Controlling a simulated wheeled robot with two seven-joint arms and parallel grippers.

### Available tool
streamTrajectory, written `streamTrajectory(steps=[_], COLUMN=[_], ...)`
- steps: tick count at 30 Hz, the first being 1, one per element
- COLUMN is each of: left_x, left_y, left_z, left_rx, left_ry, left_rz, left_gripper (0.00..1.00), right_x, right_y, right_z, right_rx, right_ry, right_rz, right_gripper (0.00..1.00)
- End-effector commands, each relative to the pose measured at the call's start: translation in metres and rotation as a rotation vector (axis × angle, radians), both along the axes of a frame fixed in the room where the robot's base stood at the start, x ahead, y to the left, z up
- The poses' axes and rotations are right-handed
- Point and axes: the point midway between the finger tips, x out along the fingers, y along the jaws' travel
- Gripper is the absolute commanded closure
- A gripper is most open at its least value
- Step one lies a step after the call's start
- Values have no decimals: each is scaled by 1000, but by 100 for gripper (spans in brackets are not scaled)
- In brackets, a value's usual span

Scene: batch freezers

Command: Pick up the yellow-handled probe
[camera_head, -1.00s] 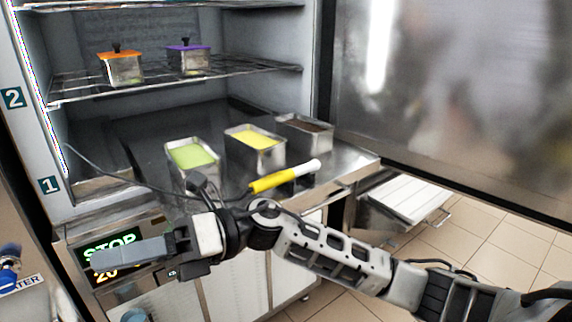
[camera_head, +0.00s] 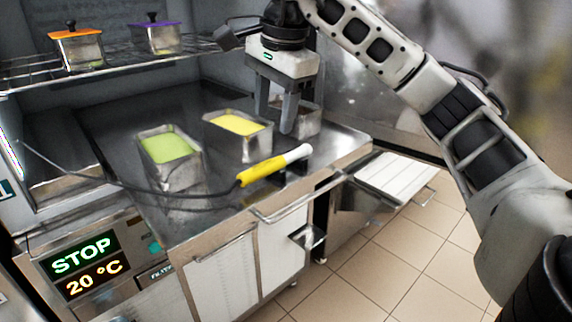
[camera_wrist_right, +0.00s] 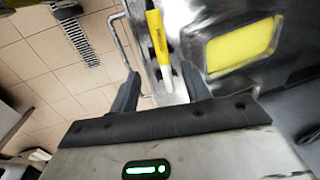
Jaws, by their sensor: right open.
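The yellow-handled probe (camera_head: 268,168) lies near the front edge of the steel counter, its white end to the right and a dark cable running left from its yellow end. A small dark rest shows under its white end. My right gripper (camera_head: 275,124) points down above and behind the probe's white end, open and apart from it. In the right wrist view the probe (camera_wrist_right: 158,42) shows beyond and between the open fingers (camera_wrist_right: 158,92), nothing between them at the tips. My left gripper is not in view.
A metal pan with yellow content (camera_head: 238,140) stands close to my right gripper, and one with green content (camera_head: 168,160) is left of it. A third pan (camera_head: 308,122) is partly hidden behind the gripper. Lidded pots (camera_head: 78,50) sit on the wire shelf above.

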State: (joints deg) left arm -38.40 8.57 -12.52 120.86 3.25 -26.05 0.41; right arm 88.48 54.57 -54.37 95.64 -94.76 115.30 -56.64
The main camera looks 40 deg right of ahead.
Motion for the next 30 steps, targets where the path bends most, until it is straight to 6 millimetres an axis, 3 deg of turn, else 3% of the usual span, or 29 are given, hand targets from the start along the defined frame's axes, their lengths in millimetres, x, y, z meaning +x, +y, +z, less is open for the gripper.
streamTrajectory(steps=[1,7,14,24,30], left_x=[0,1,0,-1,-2], left_y=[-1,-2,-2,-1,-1], left_z=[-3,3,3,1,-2], left_rx=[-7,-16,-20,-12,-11], left_ry=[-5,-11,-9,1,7], left_rz=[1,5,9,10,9], left_gripper=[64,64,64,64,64], right_x=[2,9,12,21,21], right_y=[0,1,1,1,1], right_z=[-16,-46,-61,-105,-108], right_rx=[1,1,1,3,2], right_ry=[4,1,0,0,-2], right_rz=[0,-1,-1,2,1], right_gripper=[52,52,52,52,52])
